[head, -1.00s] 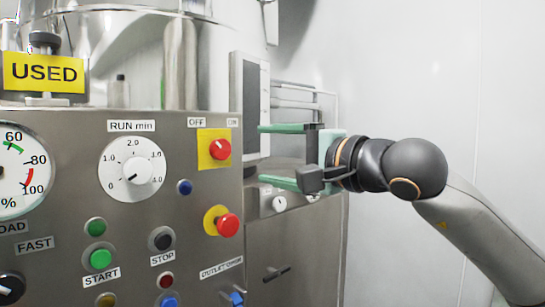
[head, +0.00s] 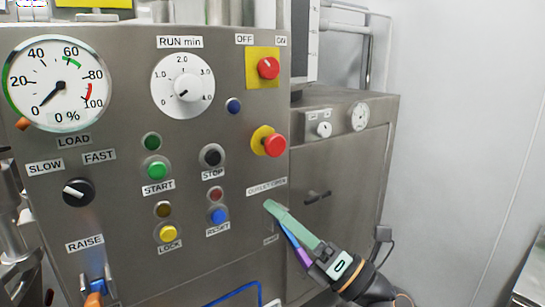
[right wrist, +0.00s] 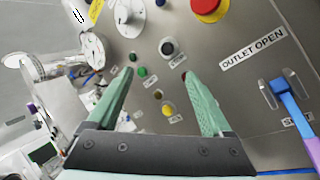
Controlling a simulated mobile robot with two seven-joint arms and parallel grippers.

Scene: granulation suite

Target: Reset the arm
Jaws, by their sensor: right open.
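My right gripper (head: 268,206) comes in from the lower right of the head view, open, its green finger pointing up-left before the panel by the OUTLET OPEN label (head: 267,187). In the right wrist view nothing is between its fingertips (right wrist: 158,73). A blue and purple lever (head: 298,248) is partly behind the finger in the head view. In the right wrist view the lever (right wrist: 288,105) lies right of both fingers, clear of them. The blue RESET button (head: 218,216) sits left of the gripper. My left gripper is out of view.
The steel panel (head: 120,200) carries a gauge (head: 58,84) at 0 %, a RUN dial (head: 182,86), a red emergency stop (head: 274,145) and several buttons. A steel cabinet (head: 345,150) stands to the right. The white wall beyond is clear.

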